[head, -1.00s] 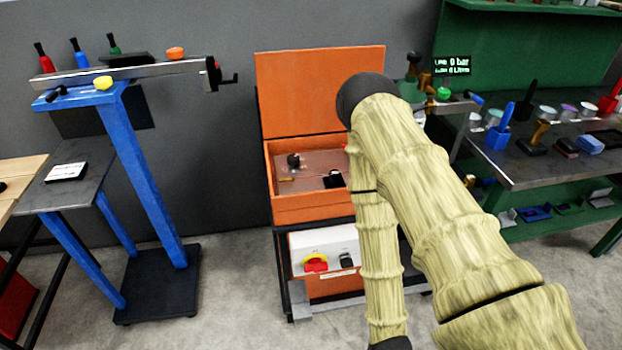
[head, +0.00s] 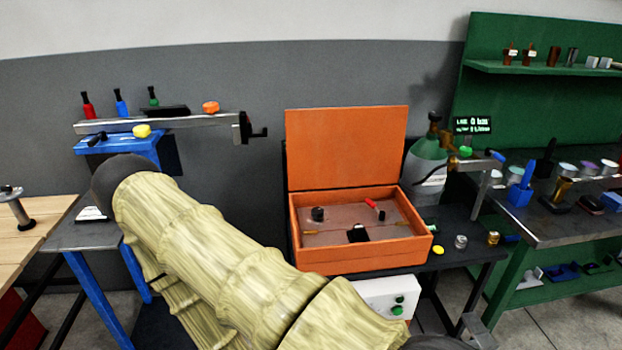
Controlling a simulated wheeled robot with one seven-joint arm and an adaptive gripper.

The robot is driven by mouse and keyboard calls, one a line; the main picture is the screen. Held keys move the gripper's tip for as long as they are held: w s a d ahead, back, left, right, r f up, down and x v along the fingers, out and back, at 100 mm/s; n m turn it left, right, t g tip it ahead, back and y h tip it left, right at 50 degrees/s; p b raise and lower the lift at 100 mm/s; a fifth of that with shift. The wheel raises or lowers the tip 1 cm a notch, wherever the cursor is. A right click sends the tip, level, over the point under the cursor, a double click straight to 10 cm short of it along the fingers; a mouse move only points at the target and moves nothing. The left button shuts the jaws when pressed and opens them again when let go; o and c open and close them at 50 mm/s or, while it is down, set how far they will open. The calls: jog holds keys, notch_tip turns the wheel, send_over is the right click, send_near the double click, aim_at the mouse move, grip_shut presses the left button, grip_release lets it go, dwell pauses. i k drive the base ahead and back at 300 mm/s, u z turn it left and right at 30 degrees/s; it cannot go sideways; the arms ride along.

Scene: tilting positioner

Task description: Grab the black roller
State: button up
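I cannot tell for certain which thing is the black roller. A black upright tool with a narrow handle (head: 547,160) stands on the right workbench, behind a blue one (head: 521,185). A small black cylinder (head: 318,213) and a black block (head: 357,234) are inside the open orange box (head: 365,260). A dark flat piece (head: 166,111) lies by the green bottle on the left stand. My gripper is not in view; only my pale, ribbed arm shows, crossing the lower left, well apart from the right workbench in the picture.
The right workbench (head: 590,222) holds several cups and blocks below a green back panel (head: 520,95). A gas cylinder (head: 425,170) stands beside the orange box. A blue stand (head: 125,148) carries a metal rail (head: 190,122) at left. A wooden table (head: 40,222) is at far left.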

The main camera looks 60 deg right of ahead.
aim_at(359, 231)
jog(key=u, duration=0.05)
jog(key=i, duration=1.85)
jog(key=z, duration=2.35)
